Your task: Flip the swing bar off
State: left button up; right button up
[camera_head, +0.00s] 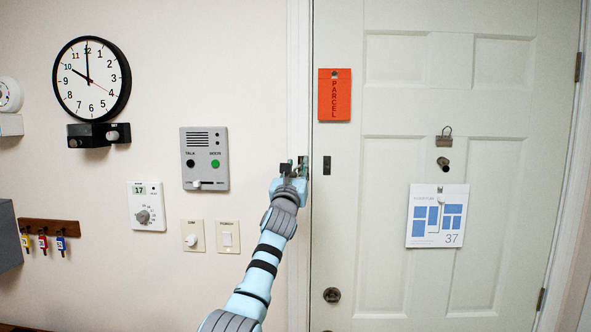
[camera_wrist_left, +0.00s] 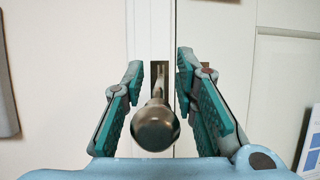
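The swing bar (camera_wrist_left: 155,127) is a metal bar with a round knob end, pointing toward the camera in the left wrist view. It stands out from a plate at the seam of the door frame. My left gripper (camera_head: 294,170) is at the frame beside the door's left edge. In the left wrist view its two teal-padded fingers (camera_wrist_left: 160,85) are open, one on each side of the bar, with gaps visible on both sides. In the head view the gripper mostly hides the bar. A dark plate (camera_head: 327,165) is on the door just right of it. My right gripper is not in view.
The pale door (camera_head: 393,90) looks closed, with an orange parcel tag (camera_head: 334,105), a notice (camera_head: 420,238) and a knob (camera_head: 331,295). An intercom panel (camera_head: 205,140), thermostat (camera_head: 146,190) and switches (camera_head: 228,237) are on the wall to the left.

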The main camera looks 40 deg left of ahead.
pick_arm(q)
jog(key=shift+w+d+f, duration=0.1)
jog(key=shift+w, duration=0.05)
jog(key=v, duration=1.2)
jog(key=shift+c, duration=0.4)
